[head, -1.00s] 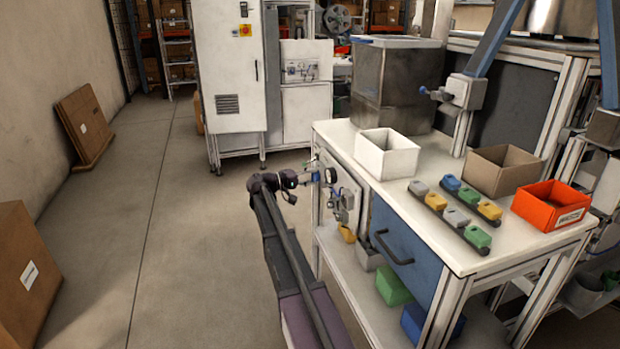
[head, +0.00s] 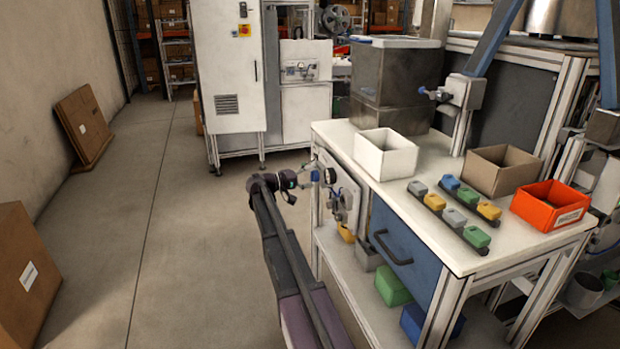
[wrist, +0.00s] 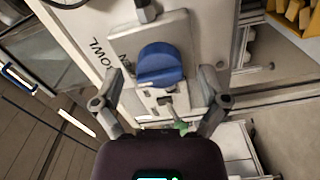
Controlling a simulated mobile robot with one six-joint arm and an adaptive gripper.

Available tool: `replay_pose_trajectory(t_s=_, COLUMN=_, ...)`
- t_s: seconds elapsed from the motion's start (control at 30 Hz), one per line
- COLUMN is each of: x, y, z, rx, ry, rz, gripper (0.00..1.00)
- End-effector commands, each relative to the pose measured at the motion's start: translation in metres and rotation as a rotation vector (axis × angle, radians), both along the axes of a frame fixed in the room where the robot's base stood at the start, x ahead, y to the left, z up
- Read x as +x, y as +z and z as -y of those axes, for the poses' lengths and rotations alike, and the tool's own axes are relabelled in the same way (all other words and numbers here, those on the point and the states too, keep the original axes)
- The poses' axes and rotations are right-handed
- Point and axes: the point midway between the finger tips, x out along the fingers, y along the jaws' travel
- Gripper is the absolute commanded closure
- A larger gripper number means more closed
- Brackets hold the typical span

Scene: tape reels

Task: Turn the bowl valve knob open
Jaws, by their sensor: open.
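The blue valve knob (wrist: 160,65) sits on a pale plate fixed to a white panel, in the upper middle of the wrist view. Partly visible dark lettering, "OWL", stands left of the plate. My gripper (wrist: 160,95) is open, with one finger on each side of the knob's line and the tips pointing towards the panel. Nothing is between the fingers that they grip. I cannot tell how far the tips are from the knob. In the head view my gripper (head: 310,177) is at the bench's left side panel, and the knob is too small to make out surely there.
The workbench top (head: 345,135) holds a white bin (head: 385,155), a brown bin (head: 503,171), an orange bin (head: 550,205) and racks of coloured blocks. A blue drawer (head: 400,245) is below.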

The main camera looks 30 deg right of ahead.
Motion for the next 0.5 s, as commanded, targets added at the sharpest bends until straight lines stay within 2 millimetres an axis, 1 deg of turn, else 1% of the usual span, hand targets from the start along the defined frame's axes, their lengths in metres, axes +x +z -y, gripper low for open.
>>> replay_pose_trajectory(t_s=0.17, x=0.002, y=0.000, z=-0.007, rx=0.001, ry=0.001, rz=0.000, gripper=0.07)
replay_pose_trajectory(t_s=0.27, x=0.005, y=0.000, z=-0.016, rx=0.001, ry=0.002, rz=0.000, gripper=0.07)
replay_pose_trajectory(t_s=0.5, x=0.013, y=0.000, z=-0.048, rx=0.001, ry=0.002, rz=0.000, gripper=0.07)
